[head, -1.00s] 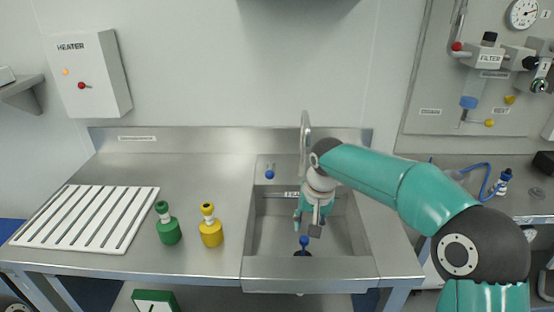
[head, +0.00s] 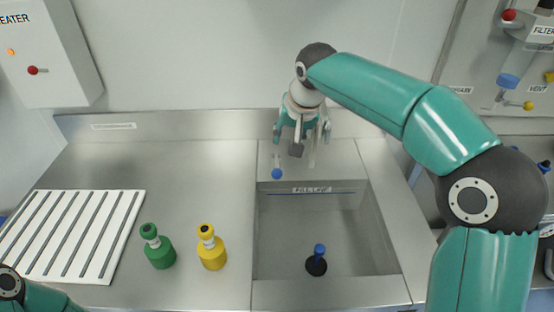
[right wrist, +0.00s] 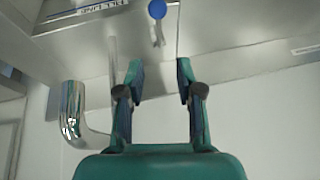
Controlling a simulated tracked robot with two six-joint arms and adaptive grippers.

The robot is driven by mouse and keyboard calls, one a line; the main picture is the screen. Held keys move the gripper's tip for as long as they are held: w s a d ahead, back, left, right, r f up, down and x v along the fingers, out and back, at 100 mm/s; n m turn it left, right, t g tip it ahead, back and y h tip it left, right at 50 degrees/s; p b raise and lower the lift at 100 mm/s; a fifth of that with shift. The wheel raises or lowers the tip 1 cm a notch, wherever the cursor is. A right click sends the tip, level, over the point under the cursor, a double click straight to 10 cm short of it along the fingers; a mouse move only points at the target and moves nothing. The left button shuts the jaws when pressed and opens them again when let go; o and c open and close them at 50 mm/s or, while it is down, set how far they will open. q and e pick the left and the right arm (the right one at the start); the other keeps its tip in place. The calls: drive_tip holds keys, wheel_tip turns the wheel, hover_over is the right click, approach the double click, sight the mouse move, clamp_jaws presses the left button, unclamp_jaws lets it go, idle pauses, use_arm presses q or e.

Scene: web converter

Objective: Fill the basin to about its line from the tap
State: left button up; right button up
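The steel basin (head: 385,235) is sunk in the counter. A fill line label (head: 318,189) is on its back wall. No water shows in it. A plug with a blue handle (head: 319,252) stands upright on the basin floor, over the drain. The tap lever with a blue knob (head: 277,173) stands behind the basin's back-left corner; it also shows in the right wrist view (right wrist: 157,9). The chrome spout (right wrist: 72,112) is beside my right gripper (right wrist: 158,78). That gripper (head: 301,137) is open and empty behind the lever, with the knob beyond its fingertips. My left gripper is out of view.
A green bottle (head: 160,254) and a yellow bottle (head: 211,252) stand left of the basin. A white slatted rack (head: 85,235) lies further left. The counter between the bottles and the back wall is clear. The heater box (head: 45,55) is on the wall.

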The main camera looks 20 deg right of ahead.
sight(277, 164)
drive_tip(key=p+x, duration=0.2)
drive_tip(key=x, duration=1.3)
drive_tip(key=shift+s+d, duration=0.1)
drive_tip(key=shift+d, duration=0.05)
clamp_jaws()
